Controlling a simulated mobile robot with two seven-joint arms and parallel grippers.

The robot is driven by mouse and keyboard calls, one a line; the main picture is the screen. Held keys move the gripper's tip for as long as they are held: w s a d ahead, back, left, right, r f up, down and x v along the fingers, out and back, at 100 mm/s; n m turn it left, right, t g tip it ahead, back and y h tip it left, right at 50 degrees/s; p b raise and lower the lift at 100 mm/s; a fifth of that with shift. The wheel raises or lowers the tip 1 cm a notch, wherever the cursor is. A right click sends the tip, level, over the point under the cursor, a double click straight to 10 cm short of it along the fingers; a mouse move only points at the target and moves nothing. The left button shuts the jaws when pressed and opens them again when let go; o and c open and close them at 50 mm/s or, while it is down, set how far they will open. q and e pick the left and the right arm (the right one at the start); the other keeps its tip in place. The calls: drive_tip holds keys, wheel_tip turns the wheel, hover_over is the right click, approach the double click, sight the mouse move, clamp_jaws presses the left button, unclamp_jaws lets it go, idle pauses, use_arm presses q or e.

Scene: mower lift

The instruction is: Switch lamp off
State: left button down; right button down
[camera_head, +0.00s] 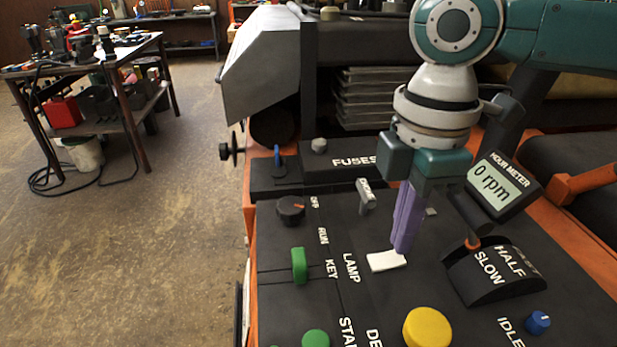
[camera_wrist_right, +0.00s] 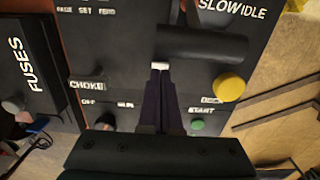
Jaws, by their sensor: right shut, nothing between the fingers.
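The lamp switch is a white flat rocker (camera_head: 384,262) beside the LAMP label on the dark control panel (camera_head: 300,225). In the right wrist view its white end (camera_wrist_right: 160,66) shows just beyond my fingertips. My right gripper (camera_head: 401,250) comes down from above with its purple fingers shut and empty. The fingertips are at the right part of the switch and hide a little of it. I cannot tell if they press on it or hover just above. In the right wrist view the fingers (camera_wrist_right: 160,78) look dark and together. My left gripper is not in view.
Close by are the grey choke lever (camera_head: 365,196), the yellow button (camera_head: 427,328), the throttle lever (camera_head: 472,240) and the hour meter (camera_head: 492,184) reading 0 rpm. A green key (camera_head: 299,266) and a black knob (camera_head: 291,209) stand to the left. Open floor lies further left.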

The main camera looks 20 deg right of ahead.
sight(396, 257)
drive_tip(key=shift+f, duration=0.25)
drive_tip(key=shift+f+b, duration=0.5)
drive_tip(key=shift+f, duration=0.2)
idle(0.5)
drive_tip(key=shift+r, duration=0.1)
wheel_tip(396, 257, up, 7)
drive_tip(key=p, duration=0.8)
drive_tip(key=shift+p, duration=0.3)
